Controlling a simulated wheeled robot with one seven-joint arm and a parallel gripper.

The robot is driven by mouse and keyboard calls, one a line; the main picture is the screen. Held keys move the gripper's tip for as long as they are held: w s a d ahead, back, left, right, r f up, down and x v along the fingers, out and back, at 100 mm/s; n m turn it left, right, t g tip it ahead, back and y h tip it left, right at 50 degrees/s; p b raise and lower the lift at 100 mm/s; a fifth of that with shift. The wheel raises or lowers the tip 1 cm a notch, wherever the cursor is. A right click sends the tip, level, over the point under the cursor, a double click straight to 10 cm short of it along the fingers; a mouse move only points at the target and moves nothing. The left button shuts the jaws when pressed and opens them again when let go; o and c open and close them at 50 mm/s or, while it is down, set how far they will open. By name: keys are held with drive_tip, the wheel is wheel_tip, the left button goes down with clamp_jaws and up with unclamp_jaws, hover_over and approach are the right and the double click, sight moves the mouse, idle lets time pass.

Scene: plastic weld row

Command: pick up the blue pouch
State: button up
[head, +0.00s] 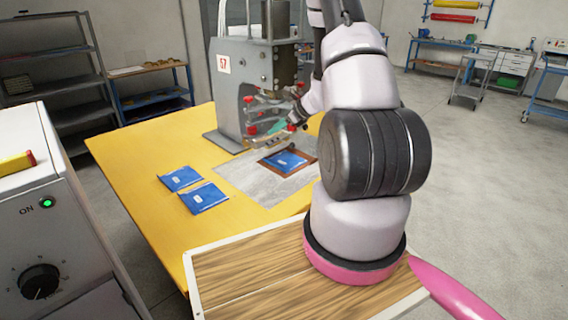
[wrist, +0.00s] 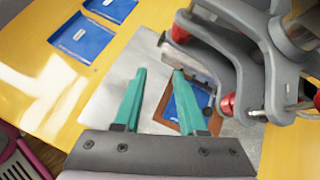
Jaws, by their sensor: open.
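Three blue pouches are in view, and I cannot tell which one is meant. One blue pouch (head: 285,160) lies on a brown pad on the grey sheet under the press; it also shows in the wrist view (wrist: 184,104), partly hidden by my right finger. Two other blue pouches, the upper (head: 180,178) and the lower (head: 203,197), lie flat on the yellow table to the left. They also show at the top left of the wrist view (wrist: 111,8) (wrist: 81,38). My gripper (wrist: 159,72) has green fingers, open and empty, above the grey sheet.
A grey press (head: 238,75) marked 57, with red-tipped clamps (wrist: 226,103), stands close to my gripper. The yellow table (head: 140,150) has free room around the left pouches. A white control box (head: 50,200) stands at the left.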

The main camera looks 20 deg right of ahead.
sight(282, 165)
drive_tip(key=d+f+m+h, duration=0.1)
drive_tip(key=d+f, duration=0.1)
drive_tip(key=f, duration=0.3)
drive_tip(key=w+d+f+m, duration=0.1)
drive_tip(key=d+f+m, duration=0.1)
drive_tip(key=f, duration=0.4)
drive_tip(key=d+f+m+h, duration=0.1)
drive_tip(key=d+f, duration=0.1)
drive_tip(key=f, duration=0.4)
drive_tip(key=shift+w+f+m+h, duration=0.1)
drive_tip(key=shift+w+m+h, duration=0.2)
drive_tip(key=shift+m, duration=0.1)
drive_tip(key=shift+a+x, duration=0.1)
drive_tip(key=shift+x, duration=1.3)
drive_tip(key=shift+a+x, duration=0.15)
drive_tip(key=shift+x, duration=1.2)
drive_tip(key=shift+c, duration=0.3)
clamp_jaws()
